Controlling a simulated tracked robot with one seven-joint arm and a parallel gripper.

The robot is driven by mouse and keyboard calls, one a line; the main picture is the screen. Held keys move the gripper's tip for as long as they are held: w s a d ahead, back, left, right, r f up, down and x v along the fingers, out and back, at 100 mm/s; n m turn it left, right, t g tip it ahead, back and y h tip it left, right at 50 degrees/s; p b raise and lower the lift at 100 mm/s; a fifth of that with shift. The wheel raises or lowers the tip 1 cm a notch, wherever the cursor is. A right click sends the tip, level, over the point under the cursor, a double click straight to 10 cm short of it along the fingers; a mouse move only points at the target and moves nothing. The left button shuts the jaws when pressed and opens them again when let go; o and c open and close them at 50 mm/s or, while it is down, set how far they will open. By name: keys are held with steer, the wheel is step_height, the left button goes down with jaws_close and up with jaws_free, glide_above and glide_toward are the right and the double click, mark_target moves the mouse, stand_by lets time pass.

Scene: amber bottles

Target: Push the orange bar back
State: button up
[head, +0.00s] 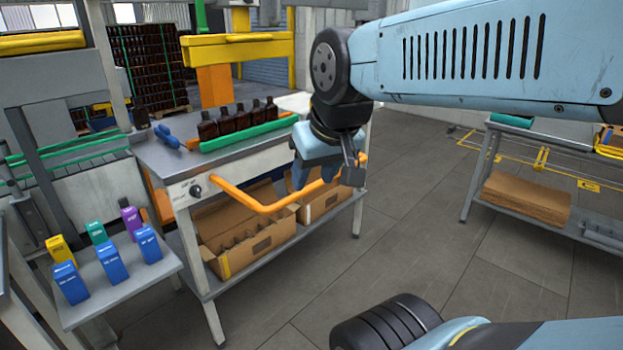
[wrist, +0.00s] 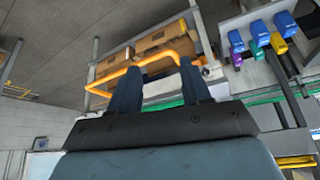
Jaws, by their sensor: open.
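The orange bar (head: 262,208) is a bent rail sticking out from the front of the steel workbench (head: 225,160). Its left end meets the bench front beside a black knob, and its right end is near my gripper. My gripper (head: 326,182) is open and empty, in front of the bench at the right part of the bar. In the wrist view, the bar (wrist: 135,67) runs across just beyond the two blue fingers of my gripper (wrist: 158,75). I cannot tell whether a finger touches it. The gripper hides part of the bar.
Amber bottles (head: 238,120) stand in a row behind a green rail on the bench top. Cardboard boxes (head: 240,250) sit on its lower shelf. A small table (head: 110,290) with coloured cartons is at the left. Floor at the right is clear up to another table (head: 540,135).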

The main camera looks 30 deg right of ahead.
steer(key=w+d+f+m+g+y, duration=0.15)
steer(key=w+f+m+y, duration=0.35)
steer(key=w+f+y, duration=0.65)
steer(key=w+d+f+m+t+h, duration=0.2)
steer(key=w+d+f+m+t, duration=0.15)
steer(key=d, duration=0.45)
steer(key=w+d+f+m+t+h, duration=0.2)
steer(key=w+d+f+m+t, duration=0.15)
steer(key=d, duration=0.45)
steer(key=w+d+f+m+t+h, duration=0.2)
steer(key=w+d+f+t, duration=0.15)
steer(key=d, duration=0.45)
steer(key=x, duration=1.2)
steer(key=shift+w+a+r, duration=0.15)
steer(key=shift+w+r, duration=0.05)
steer(key=shift+r, duration=0.15)
steer(key=shift+c, duration=0.3)
jaws_close()
